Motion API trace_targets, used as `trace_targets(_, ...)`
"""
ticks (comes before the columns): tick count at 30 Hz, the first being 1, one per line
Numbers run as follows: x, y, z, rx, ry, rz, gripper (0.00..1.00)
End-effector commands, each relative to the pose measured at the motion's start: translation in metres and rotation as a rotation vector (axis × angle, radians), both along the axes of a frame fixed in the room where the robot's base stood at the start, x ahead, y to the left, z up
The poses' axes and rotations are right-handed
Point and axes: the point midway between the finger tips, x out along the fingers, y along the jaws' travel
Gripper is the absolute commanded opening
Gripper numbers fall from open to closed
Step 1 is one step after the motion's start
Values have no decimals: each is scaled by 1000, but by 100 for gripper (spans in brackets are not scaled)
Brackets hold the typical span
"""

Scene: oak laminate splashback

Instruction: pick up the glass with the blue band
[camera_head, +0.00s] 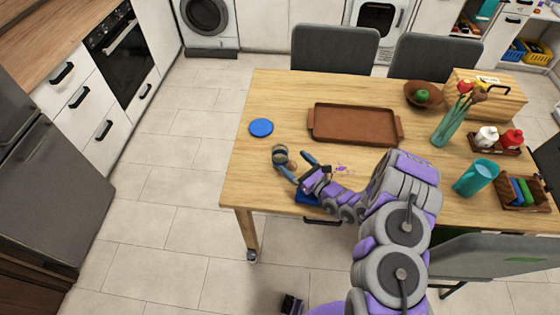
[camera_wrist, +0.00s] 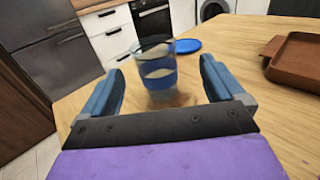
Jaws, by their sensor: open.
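The glass with the blue band (camera_head: 279,154) stands upright near the left edge of the wooden table. It also shows in the wrist view (camera_wrist: 157,70), clear with a wide blue band round its middle. My gripper (camera_head: 298,164) is low over the table at the near right of the glass, its fingers pointing toward it. In the wrist view my gripper (camera_wrist: 160,88) has its two blue fingers wide apart, with the glass between and a little beyond them. I cannot tell whether a finger touches it.
A blue disc (camera_head: 261,127) lies beyond the glass on the table (camera_head: 245,190). A brown tray (camera_head: 355,123) is to the right. A blue item (camera_head: 307,198), partly hidden, lies under my gripper. A teal cup (camera_head: 476,178) and a vase (camera_head: 449,125) stand farther right.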

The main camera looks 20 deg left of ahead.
Motion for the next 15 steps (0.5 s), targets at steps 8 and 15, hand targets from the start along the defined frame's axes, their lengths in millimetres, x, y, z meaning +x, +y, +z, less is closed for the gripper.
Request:
trace_targets(8, 19, 36, 0, 1, 0, 2, 95)
trace_targets(15, 24, 51, 0, 2, -1, 3, 95)
